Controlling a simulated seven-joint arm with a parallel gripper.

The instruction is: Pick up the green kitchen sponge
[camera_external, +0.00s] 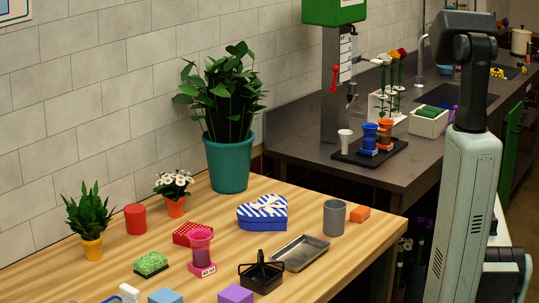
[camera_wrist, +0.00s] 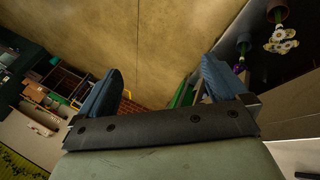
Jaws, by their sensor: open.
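A small green speckled block (camera_external: 151,264), which looks like the green kitchen sponge, lies on the wooden table in the external view, left of a pink cup. Another green item (camera_external: 433,112) sits in a white box on the dark counter, and I cannot tell what it is. My gripper (camera_wrist: 158,84) shows in the wrist view with its two blue fingers wide apart and nothing between them. It is out of sight in the external view, where only my arm shows at right. I cannot make out the green block on the table in the wrist view.
Near the green block stand the pink cup (camera_external: 201,250), a red patterned box (camera_external: 194,233), a black caddy (camera_external: 261,275) and a blue block (camera_external: 165,296). A metal tray (camera_external: 300,253), striped heart box (camera_external: 262,213) and grey cup (camera_external: 334,218) stand further right. Potted plants line the wall.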

